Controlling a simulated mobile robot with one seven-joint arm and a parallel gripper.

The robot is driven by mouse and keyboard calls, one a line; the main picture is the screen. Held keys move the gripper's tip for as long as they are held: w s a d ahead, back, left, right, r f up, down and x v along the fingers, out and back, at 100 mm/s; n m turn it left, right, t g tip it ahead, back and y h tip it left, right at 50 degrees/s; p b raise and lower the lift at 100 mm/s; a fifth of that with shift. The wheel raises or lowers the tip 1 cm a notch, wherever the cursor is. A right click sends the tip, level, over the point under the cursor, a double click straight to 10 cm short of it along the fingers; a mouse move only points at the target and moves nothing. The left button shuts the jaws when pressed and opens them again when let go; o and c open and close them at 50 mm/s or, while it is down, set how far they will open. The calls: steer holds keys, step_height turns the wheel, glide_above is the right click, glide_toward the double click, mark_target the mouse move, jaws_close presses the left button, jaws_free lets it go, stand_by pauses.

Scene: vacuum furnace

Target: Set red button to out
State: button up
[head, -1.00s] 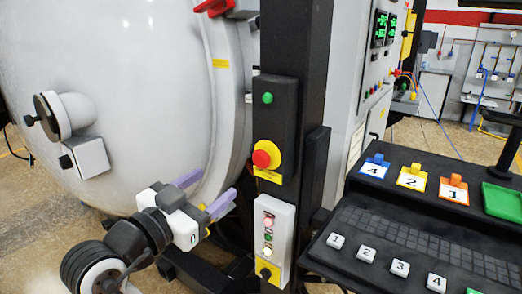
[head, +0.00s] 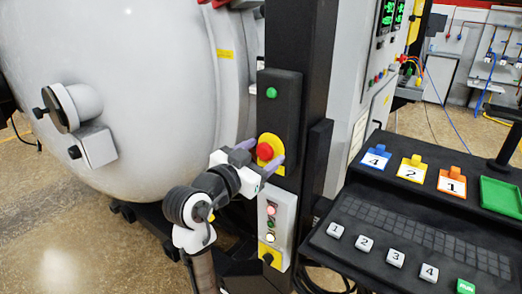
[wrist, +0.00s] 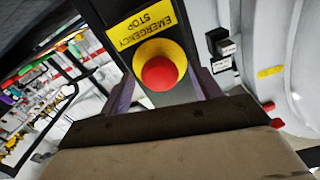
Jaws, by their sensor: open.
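The red button (head: 264,151) is a round emergency stop knob on a yellow base, set in a black panel on the dark post. It also shows in the wrist view (wrist: 159,74), under a yellow "EMERGENCY STOP" label (wrist: 148,25). My gripper (head: 259,152) is at the button, with one purple finger on each side in the picture. In the wrist view the fingers (wrist: 163,90) stand apart at the left and right of the red knob, and nothing is clamped between them. I cannot tell whether either finger touches the yellow base.
A green button (head: 271,93) sits above on the same panel. A grey box (head: 282,215) with small buttons and a black switch is below. The large vessel (head: 130,80) fills the left. A black console (head: 340,270) with numbered keys stands right.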

steer(key=shift+w, duration=0.1)
steer(key=c, duration=1.4)
steer(key=shift+s+a+f+b, duration=0.1)
steer(key=shift+s+a+b, duration=0.15)
steer(key=shift+s+b, duration=0.15)
jaws_close()
steer(key=shift+s+a, duration=0.15)
steer(key=shift+s, duration=0.1)
steer(key=o, duration=1)
jaws_free()
steer(key=o, duration=0.4)
steer(key=shift+s+a, duration=0.1)
